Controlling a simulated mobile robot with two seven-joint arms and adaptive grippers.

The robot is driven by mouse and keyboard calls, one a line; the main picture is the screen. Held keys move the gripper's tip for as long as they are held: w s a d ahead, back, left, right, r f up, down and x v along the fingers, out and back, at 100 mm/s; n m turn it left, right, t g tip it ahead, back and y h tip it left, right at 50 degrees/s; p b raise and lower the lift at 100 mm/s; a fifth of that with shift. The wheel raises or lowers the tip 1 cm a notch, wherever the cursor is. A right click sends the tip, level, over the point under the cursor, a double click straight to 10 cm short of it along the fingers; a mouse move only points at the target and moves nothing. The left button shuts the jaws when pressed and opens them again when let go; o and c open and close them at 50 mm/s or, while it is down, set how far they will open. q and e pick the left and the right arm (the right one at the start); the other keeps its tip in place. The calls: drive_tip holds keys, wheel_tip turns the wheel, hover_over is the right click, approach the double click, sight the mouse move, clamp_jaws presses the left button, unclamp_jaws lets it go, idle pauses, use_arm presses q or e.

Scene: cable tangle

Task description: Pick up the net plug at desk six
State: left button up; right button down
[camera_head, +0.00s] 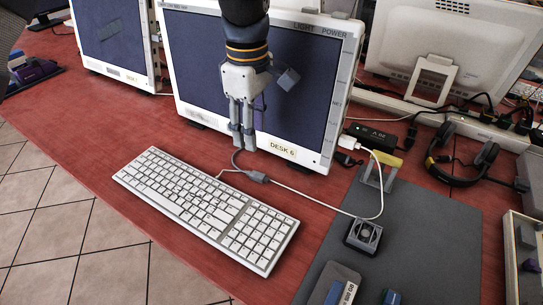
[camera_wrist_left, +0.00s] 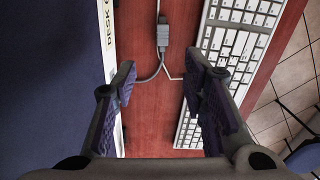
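A small grey cable connector (camera_head: 257,177), which looks like the net plug, lies on the red desk between the monitor labelled DESK 6 (camera_head: 282,149) and the white keyboard (camera_head: 205,200). Cables run from it, one of them white. No name is readable on it. In the left wrist view the grey connector (camera_wrist_left: 163,36) lies beyond the fingertips, roughly between their lines. My left gripper (camera_head: 243,143) points down in front of the monitor, apart from the connector. My right gripper is not in view.
A dark mat (camera_head: 430,235) at right carries a small square box (camera_head: 362,235) with a white cable. A black box (camera_head: 372,137), headphones (camera_head: 465,165) and several cables stand behind it. Another monitor (camera_head: 113,40) is at left.

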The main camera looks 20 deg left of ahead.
use_arm(q)
hover_over(255, 173)
drive_tip(key=s, duration=0.1)
wheel_tip(255, 173, down, 4)
drive_tip(key=shift+s+f, duration=0.1)
drive_tip(key=f, duration=0.4)
drive_tip(key=w+f, duration=0.1)
drive_tip(key=f, duration=0.2)
drive_tip(key=shift+b, duration=0.4)
drive_tip(key=shift+r, duration=0.1)
drive_tip(key=c, duration=0.9)
